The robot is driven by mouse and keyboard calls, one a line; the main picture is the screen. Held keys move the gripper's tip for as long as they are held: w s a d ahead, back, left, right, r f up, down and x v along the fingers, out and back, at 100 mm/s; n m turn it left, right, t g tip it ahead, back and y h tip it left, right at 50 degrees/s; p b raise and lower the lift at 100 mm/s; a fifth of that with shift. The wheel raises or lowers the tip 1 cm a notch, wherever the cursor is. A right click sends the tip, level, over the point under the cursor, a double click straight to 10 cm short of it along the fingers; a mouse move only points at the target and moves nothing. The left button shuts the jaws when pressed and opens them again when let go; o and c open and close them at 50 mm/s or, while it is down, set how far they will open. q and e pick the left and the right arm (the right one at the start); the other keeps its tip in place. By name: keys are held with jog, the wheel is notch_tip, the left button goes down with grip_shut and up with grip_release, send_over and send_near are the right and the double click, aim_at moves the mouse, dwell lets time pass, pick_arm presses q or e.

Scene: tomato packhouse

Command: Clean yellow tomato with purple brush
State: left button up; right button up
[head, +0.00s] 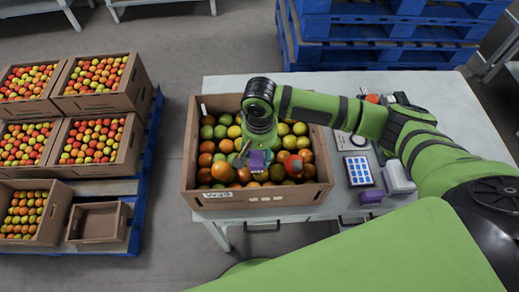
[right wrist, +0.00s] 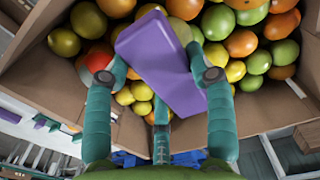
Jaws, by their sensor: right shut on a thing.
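The purple brush (head: 257,161) is held over the cardboard crate (head: 255,198) of mixed tomatoes on the table. My right gripper (head: 253,150) is shut on it. In the right wrist view the brush (right wrist: 160,62) shows as a purple block between the fingers of the gripper (right wrist: 157,78), tilted, with tomatoes beneath it. Its bristles are not visible. I cannot tell whether the brush touches any tomato. My left gripper is out of view.
Right of the crate, the table (head: 465,115) holds a keypad device (head: 358,170), a white device (head: 397,178) and a purple item (head: 371,197). Tomato crates and an empty box (head: 99,222) stand at the left. Blue pallets (head: 375,50) are stacked behind the table.

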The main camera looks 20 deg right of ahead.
jog(key=shift+f, duration=0.4)
jog(key=shift+w, duration=0.1)
dwell(0.3)
jog(key=shift+w+d, duration=0.3)
jog(key=shift+w, duration=0.65)
jog(key=shift+s+a+r+p, duration=0.1)
jog(key=shift+s+a+p, duration=0.05)
jog(key=shift+s+p, duration=0.45)
jog(key=shift+s+a+r+p, duration=0.15)
jog(key=shift+s+p, duration=0.25)
jog(key=shift+p, duration=0.25)
jog(key=shift+s+a+f+p, duration=0.1)
jog(key=shift+s+a+p, duration=0.1)
jog(key=shift+s+p, duration=0.4)
jog(key=shift+s+a+f+p, duration=0.1)
jog(key=shift+s+a+p, duration=0.05)
jog(key=shift+s+p, duration=0.4)
jog(key=shift+w, duration=0.1)
jog(key=shift+w+d+b, duration=0.1)
jog(key=shift+w+d, duration=0.1)
jog(key=shift+w, duration=0.5)
jog(key=shift+w+d+b, duration=0.1)
jog(key=shift+w+d, duration=0.15)
jog(key=shift+w, duration=0.4)
jog(key=shift+w+d+b, duration=0.1)
jog(key=shift+w+d, duration=0.1)
jog(key=shift+w, duration=0.5)
